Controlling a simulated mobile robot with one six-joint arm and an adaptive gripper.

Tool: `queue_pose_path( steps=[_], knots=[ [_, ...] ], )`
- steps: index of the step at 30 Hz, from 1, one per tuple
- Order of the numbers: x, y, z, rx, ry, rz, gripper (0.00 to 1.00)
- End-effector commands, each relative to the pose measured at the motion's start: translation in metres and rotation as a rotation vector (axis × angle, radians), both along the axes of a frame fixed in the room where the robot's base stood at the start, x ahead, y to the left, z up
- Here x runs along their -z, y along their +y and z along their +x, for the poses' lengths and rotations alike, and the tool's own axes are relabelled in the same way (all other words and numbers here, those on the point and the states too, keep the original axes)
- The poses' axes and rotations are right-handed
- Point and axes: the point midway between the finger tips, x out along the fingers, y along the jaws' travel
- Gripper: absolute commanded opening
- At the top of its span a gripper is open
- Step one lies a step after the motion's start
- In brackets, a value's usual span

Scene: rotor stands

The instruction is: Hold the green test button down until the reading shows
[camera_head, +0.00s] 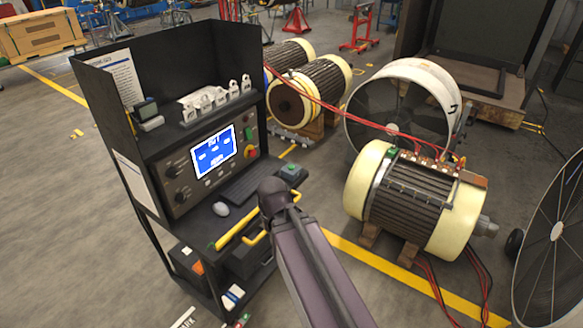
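The test bench (122,75) is a dark cabinet at left with a lit blue screen (215,152); its white text is too small to read for sure. A green button (248,132) sits on the panel right of the screen, above a red one (251,153). Another green button (291,168) tops a small box on the desk, right of the keyboard. I cannot tell which is the test button. My arm (318,268) rises from the bottom, its dark joint (273,190) overlapping the desk's right edge in the picture. No gripper fingers show.
A cream-ended motor (415,200) stands at right with red cables clipped on top. A large fan ring (368,110) and more motors (310,90) stand behind. Grey floor is open at left.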

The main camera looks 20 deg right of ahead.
Motion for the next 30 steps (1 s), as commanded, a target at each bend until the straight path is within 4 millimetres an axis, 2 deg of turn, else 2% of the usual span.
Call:
queue_pose_path(
  steps=[22, 26, 30],
  knots=[
    [0.001, 0.0, 0.0, 0.0, 0.0, 0.0, 0.0],
    [0.008, 0.0, 0.0, 0.0, 0.0, 0.0, 0.0],
    [0.023, 0.0, 0.0, 0.0, 0.0, 0.0, 0.0]
  ],
)
